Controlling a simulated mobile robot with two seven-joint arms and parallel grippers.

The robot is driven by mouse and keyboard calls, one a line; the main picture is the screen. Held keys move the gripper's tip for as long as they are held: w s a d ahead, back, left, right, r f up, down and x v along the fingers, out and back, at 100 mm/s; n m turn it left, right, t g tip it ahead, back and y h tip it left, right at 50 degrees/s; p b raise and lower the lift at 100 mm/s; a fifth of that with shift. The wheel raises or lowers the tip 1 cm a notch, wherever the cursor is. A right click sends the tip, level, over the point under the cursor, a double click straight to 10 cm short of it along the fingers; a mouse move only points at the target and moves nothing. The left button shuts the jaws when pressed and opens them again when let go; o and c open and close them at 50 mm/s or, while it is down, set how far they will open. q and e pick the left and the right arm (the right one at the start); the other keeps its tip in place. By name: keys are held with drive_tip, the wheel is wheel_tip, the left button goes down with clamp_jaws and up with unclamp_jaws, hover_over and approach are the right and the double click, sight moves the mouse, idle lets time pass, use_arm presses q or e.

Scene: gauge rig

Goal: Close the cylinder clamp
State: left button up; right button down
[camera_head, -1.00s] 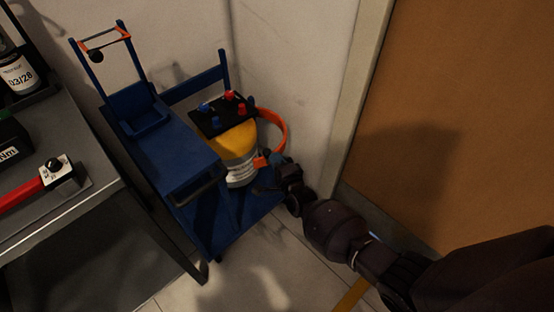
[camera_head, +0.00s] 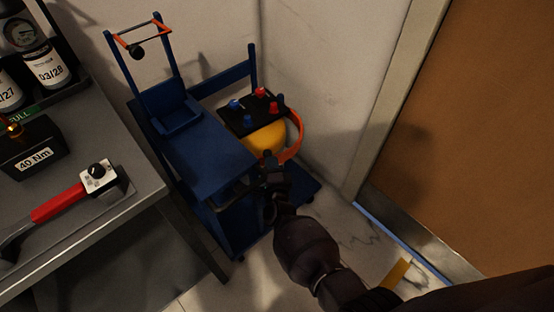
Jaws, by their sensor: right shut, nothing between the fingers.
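A yellow cylinder (camera_head: 268,139) stands on a blue cart in the corner, under a black panel. An orange clamp band (camera_head: 300,135) curves out around the cylinder's right side, standing away from it like an open arm. The clamp's near end is partly hidden behind my right gripper. My right gripper (camera_head: 268,165) is shut and empty, in front of the cylinder, near the band's near end. I cannot tell whether it touches the band. The lower cylinder is hidden by my wrist and arm. My left gripper is not in view.
The blue cart (camera_head: 207,158) has an upright frame with an orange bar (camera_head: 140,40). The black panel (camera_head: 250,118) carries red and blue knobs. A grey table (camera_head: 140,180) at left holds a red-handled wrench (camera_head: 58,203). A brown door (camera_head: 480,130) stands at right.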

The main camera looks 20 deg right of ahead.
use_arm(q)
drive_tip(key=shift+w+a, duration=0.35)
use_arm(e)
drive_tip(key=shift+w+a, duration=0.25)
drive_tip(key=shift+a, duration=0.2)
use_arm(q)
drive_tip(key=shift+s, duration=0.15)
use_arm(e)
drive_tip(key=shift+s, duration=0.2)
